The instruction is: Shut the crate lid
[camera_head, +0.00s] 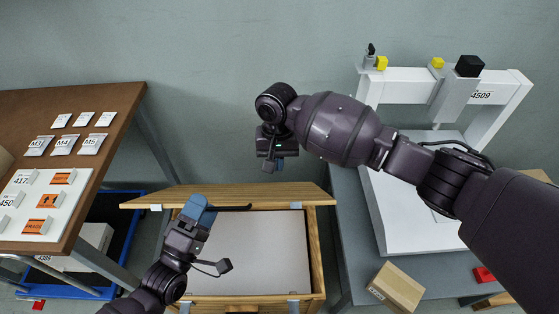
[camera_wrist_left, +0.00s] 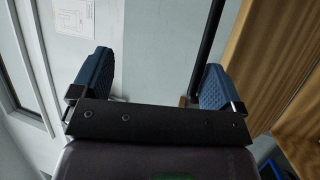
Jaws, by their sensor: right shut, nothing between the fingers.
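The wooden crate (camera_head: 318,255) stands low in the middle of the head view, open at the top with a pale grey interior. Its wooden lid (camera_head: 290,193) is raised along the far side, seen nearly edge-on. My left gripper (camera_head: 200,210) is at the lid's left half, in front of it. In the left wrist view its blue fingers (camera_wrist_left: 155,85) are wide apart. A black bar (camera_wrist_left: 208,50) passes between them, closer to the right finger; a wooden panel shows at the right. My right gripper (camera_head: 276,165) is shut and empty, above and beyond the lid.
At right, a grey bench (camera_head: 350,225) carries a white gantry (camera_head: 410,80) and a cardboard box (camera_head: 397,288). The wall is behind.

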